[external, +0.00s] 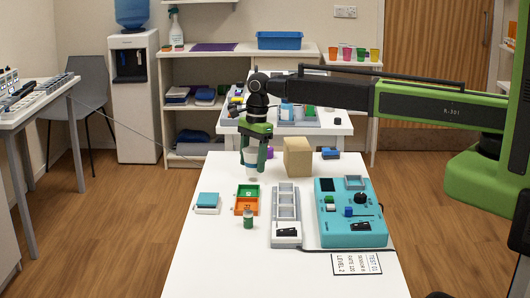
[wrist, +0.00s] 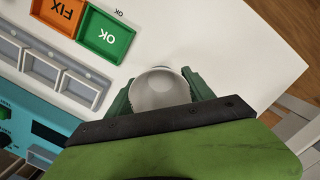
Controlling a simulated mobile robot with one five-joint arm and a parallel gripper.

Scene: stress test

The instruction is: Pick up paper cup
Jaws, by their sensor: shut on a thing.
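The paper cup (external: 251,163) is white and upright, near the far left part of the white table. My gripper (external: 254,152) points down from above with a green finger on each side of the cup, and it is shut on the cup. In the wrist view the cup (wrist: 158,90) shows its round open top, and its inside looks empty. The green fingers of my gripper (wrist: 158,95) touch or nearly cover its left and right sides. I cannot tell whether the cup's base touches the table.
A cardboard-coloured block (external: 297,157) stands just right of my gripper. Green and orange trays (external: 246,207), a small green jar (external: 248,220), a grey three-bay holder (external: 286,205) and a teal device (external: 345,225) are nearer. The table's front left is bare.

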